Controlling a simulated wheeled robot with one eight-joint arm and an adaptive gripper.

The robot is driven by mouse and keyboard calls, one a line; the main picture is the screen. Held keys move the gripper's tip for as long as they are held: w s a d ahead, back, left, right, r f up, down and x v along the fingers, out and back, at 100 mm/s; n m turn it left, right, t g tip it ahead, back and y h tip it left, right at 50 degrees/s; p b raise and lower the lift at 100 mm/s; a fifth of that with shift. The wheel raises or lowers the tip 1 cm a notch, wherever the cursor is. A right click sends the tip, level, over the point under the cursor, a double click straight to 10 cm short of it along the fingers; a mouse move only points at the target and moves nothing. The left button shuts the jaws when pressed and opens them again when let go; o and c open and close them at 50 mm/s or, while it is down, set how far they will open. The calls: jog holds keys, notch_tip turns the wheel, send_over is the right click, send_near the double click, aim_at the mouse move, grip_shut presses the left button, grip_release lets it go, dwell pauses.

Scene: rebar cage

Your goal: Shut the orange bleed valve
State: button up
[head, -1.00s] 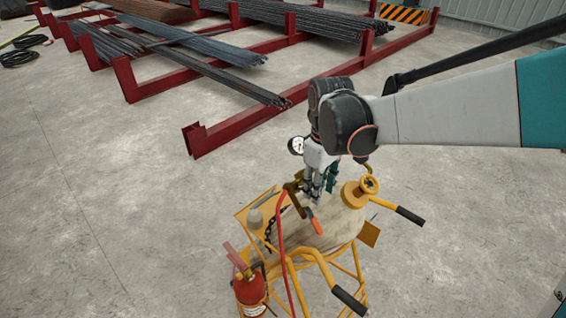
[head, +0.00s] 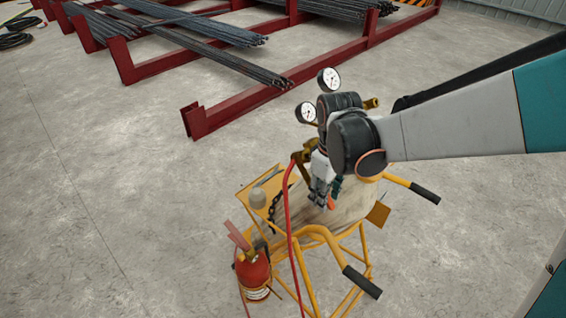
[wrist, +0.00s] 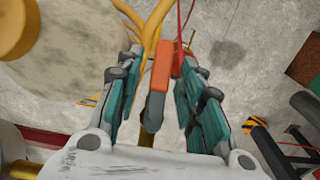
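An orange lever (wrist: 161,68), which looks like the handle of the bleed valve, shows in the wrist view with a dark grey part (wrist: 153,112) nearest the camera. My gripper (wrist: 167,58) has its teal-padded fingers spread on either side of it, with visible gaps on both sides. In the head view my gripper (head: 321,202) points down over the yellow cylinder cart, and a small orange bit of the lever (head: 332,203) shows beside the fingers. My wrist hides most of the valve there.
Two round gauges (head: 328,80) stand just behind my wrist. A red hose (head: 288,215) runs down the cart's front. A fire extinguisher (head: 254,273) hangs at its left. Black-gripped cart handles (head: 361,282) stick out right. A red rebar rack (head: 240,100) stands behind; floor around is clear.

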grip_shut()
jog(key=shift+s+a+f+m+g+y+b, duration=0.1)
jog(key=shift+s+m+g+y+b, duration=0.05)
jog(key=shift+m+g+y+b, duration=0.3)
grip_release()
dwell(0.3)
notch_tip(320, 180, up, 12)
jog(key=shift+w+d, duration=0.35)
jog(key=shift+d, duration=0.05)
